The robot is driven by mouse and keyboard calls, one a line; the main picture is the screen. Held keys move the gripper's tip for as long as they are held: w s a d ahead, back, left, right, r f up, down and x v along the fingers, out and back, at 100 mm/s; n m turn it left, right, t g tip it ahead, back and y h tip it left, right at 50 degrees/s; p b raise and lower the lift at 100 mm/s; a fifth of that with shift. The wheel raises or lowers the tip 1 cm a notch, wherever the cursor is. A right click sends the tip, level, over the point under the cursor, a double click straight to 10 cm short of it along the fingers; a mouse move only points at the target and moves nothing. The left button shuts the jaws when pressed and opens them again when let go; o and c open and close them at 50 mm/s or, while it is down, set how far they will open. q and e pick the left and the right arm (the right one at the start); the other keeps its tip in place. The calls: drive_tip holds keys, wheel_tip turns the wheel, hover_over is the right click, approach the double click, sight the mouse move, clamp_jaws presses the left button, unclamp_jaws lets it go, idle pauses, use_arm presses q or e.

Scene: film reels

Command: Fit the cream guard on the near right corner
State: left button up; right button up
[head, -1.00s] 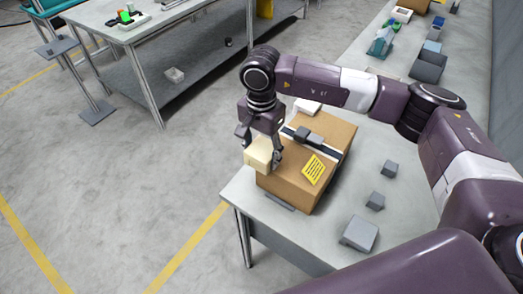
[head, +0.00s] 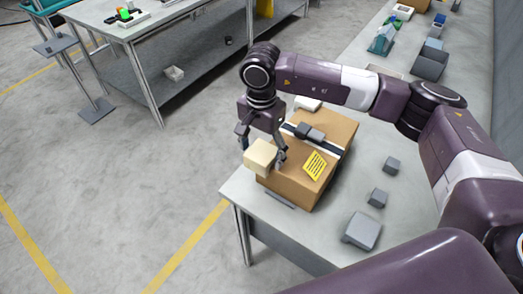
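The cream guard (head: 261,156) is a pale block at the near left top corner of the brown cardboard box (head: 289,187), as pictured. It seems to touch the box there, but I cannot tell whether it is fully seated. My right gripper (head: 263,150) is above the guard, pointing down. Its fingers are spread to either side of the guard and look open, with a small gap at the right finger. The box has a dark strap with a buckle (head: 310,132) and a yellow label (head: 316,166). My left gripper is out of view.
A whitish piece (head: 307,103) shows at the box's far left side. Several grey blocks lie right of the box, including a larger one (head: 362,230), on the grey table (head: 330,238). More items stand along the table's far end. Open floor lies left.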

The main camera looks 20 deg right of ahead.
sight(261, 153)
drive_tip(key=shift+r+p, duration=0.5)
drive_tip(key=shift+p, duration=0.15)
drive_tip(key=shift+r+p, duration=0.4)
drive_tip(key=shift+p, duration=0.15)
drive_tip(key=shift+w+r+b, duration=0.1)
drive_tip(key=shift+r+b, duration=0.5)
drive_tip(key=shift+b, duration=0.55)
wheel_tip(261, 153, up, 10)
drive_tip(key=b, duration=0.3)
